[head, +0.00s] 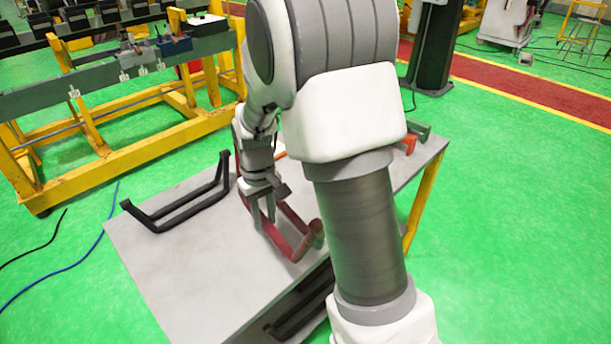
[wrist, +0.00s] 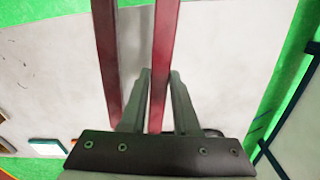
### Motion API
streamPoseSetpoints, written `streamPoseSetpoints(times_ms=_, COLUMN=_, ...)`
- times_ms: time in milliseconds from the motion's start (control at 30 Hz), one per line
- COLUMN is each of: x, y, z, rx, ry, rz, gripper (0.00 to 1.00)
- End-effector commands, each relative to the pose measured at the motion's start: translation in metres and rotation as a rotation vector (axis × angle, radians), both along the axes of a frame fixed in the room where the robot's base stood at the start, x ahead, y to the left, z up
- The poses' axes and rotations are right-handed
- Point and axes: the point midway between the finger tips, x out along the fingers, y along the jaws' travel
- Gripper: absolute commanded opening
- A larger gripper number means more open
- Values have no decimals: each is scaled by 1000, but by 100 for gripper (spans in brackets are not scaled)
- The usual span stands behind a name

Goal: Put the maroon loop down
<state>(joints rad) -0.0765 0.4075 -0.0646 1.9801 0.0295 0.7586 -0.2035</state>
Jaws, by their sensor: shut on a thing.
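The maroon loop (head: 302,246) is a long bent frame at the middle of the grey table (head: 165,268) in the head view. My gripper (head: 264,220) points down and is shut on one long side of it. In the wrist view, one maroon bar (wrist: 165,50) runs between the two fingers, and the loop's other bar lies parallel to the left, outside them. The loop is low over the tabletop; I cannot tell whether it touches. My arm hides part of the loop in the head view.
A black loop (head: 180,208) lies on the table to the left. Orange (head: 409,144) and green (head: 420,130) pieces are at the table's far right end. The table's near left part is bare. A yellow-framed rack (head: 110,150) stands behind. Dark bars (head: 300,305) sit below the tabletop.

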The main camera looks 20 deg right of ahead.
Motion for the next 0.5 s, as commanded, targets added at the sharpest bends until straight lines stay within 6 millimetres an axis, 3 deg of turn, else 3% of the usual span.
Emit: streamPoseSetpoints(times_ms=500, x=56, y=48, z=-17, rx=-2, ry=11, rz=982, gripper=0)
